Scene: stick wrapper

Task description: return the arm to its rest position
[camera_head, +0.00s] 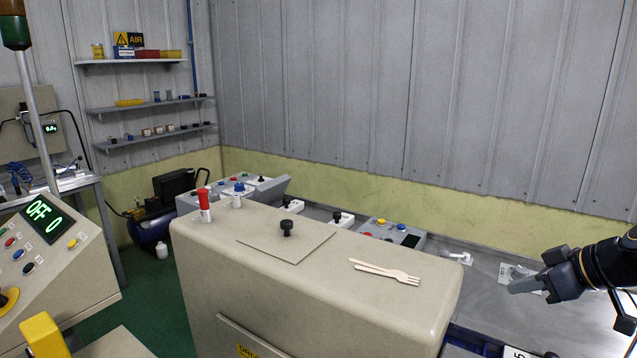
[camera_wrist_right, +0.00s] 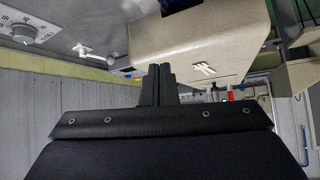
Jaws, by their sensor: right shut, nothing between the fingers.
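My right gripper (camera_head: 527,285) is at the right side of the head view, above the grey bench and right of the beige machine housing. Its black fingers are shut with nothing between them. In the right wrist view its closed fingertips (camera_wrist_right: 160,70) point toward the beige housing. My left gripper is not in view. A wooden fork and stick (camera_head: 388,271) lie on top of the beige housing (camera_head: 320,310), apart from the right gripper. They also show small in the right wrist view (camera_wrist_right: 204,69).
Clear wrappers (camera_head: 519,274) lie on the grey bench (camera_head: 490,262) close to the right gripper. A control box (camera_head: 390,233) stands behind the housing. A display panel (camera_head: 45,238) reads OFF 0.

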